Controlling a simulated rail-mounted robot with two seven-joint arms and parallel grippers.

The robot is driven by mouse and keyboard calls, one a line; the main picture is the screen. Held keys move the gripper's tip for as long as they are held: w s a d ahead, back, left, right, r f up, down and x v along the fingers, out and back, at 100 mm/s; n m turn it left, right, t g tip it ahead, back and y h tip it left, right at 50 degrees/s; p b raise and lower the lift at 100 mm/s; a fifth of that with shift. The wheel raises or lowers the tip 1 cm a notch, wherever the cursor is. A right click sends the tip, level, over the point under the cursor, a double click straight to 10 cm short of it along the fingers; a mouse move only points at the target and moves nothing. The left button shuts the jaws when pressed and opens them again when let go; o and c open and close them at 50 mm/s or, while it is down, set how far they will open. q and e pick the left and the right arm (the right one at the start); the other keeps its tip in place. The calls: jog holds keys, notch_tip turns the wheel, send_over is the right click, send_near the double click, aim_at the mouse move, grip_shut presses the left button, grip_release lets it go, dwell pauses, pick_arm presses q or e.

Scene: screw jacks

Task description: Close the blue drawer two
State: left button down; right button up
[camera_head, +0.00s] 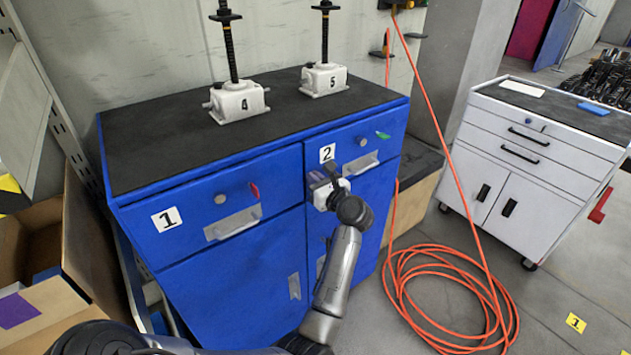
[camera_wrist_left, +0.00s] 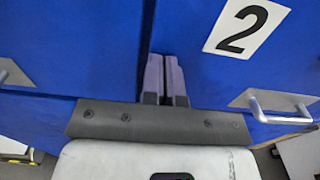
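The blue cabinet (camera_head: 190,250) has drawer two (camera_head: 347,140) at its upper right, marked with a "2" label and fitted with a metal handle (camera_head: 361,163). Its front looks flush or nearly flush with the cabinet; any small gap is hard to tell. In the left wrist view, drawer two (camera_wrist_left: 215,75) fills the right side, with its handle (camera_wrist_left: 280,108) at the right. My left gripper (camera_head: 317,178) is at the left part of the drawer front, left of the handle. Its fingers (camera_wrist_left: 165,60) are together with nothing between them. Contact cannot be told. My right gripper is out of view.
Drawer one (camera_head: 210,205) is to the left and looks closed. An orange hose (camera_head: 450,290) lies coiled on the floor at right. A white cabinet (camera_head: 540,150) stands beyond.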

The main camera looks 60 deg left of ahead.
pick_arm(q)
jog(key=shift+s+a+f, duration=0.1)
jog(key=shift+f, duration=0.15)
jog(key=w+d+p, duration=0.1)
jog(key=w+d, duration=0.1)
jog(key=d, duration=1.2)
jog(key=shift+r, duration=0.25)
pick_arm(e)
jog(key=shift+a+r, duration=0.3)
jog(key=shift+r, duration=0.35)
